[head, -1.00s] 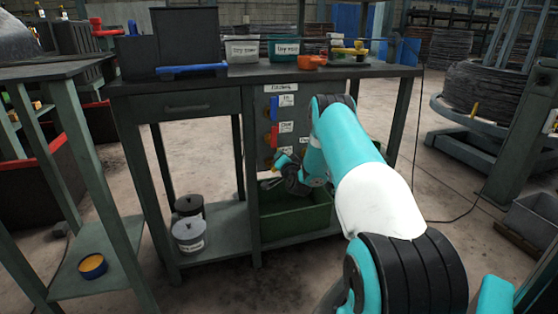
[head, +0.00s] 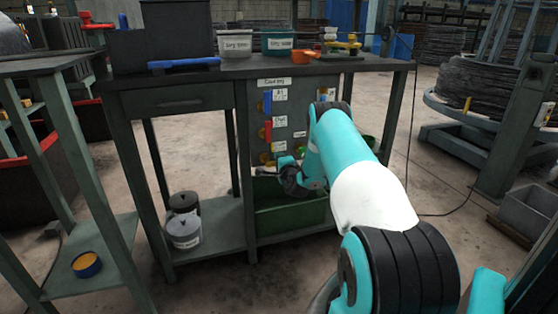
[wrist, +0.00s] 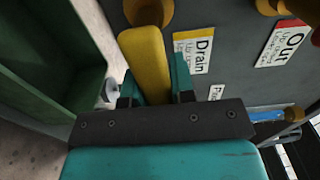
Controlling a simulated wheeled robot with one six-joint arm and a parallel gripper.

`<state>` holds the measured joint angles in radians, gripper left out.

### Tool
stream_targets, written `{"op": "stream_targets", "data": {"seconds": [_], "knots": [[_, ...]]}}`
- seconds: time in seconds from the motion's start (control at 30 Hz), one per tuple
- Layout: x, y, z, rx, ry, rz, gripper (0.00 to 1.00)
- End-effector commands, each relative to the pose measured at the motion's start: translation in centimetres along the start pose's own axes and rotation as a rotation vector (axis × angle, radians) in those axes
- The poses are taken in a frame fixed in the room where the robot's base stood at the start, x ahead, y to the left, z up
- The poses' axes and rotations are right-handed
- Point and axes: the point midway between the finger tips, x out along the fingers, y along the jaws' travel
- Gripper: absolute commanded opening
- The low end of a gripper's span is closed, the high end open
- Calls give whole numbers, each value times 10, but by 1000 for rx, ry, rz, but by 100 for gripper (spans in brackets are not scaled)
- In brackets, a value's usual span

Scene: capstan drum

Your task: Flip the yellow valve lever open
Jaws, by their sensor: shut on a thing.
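The yellow valve lever (wrist: 146,58) is between the two fingers of my gripper (wrist: 155,84) in the wrist view. The gripper is shut on it. The lever's far end meets a brass-coloured valve body (wrist: 150,12) on the grey panel. A yellow-edged "Drain" label (wrist: 194,48) is beside the lever. In the head view my gripper (head: 268,171) is at the lower left of the valve panel (head: 300,128), and the lever is too small and covered to make out clearly.
A green bin (head: 290,219) stands under the panel, and its wall (wrist: 45,60) is left in the wrist view. A blue lever (head: 267,104) and a red lever (head: 267,131) are higher on the panel. The workbench top (head: 230,75) overhangs above.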

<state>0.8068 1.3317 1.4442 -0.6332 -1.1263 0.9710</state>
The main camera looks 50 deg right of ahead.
Motion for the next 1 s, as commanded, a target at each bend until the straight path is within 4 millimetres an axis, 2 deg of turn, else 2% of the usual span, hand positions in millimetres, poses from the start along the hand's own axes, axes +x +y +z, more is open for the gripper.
{"op": "stream_targets", "data": {"seconds": [0.57,0.6,0.7,1.0], "knots": [[1,0,-1,32,1,-4,0],[1,0,-1,32,1,-4,30],[1,0,0,31,1,-3,49],[-1,1,0,29,0,-1,49]]}}
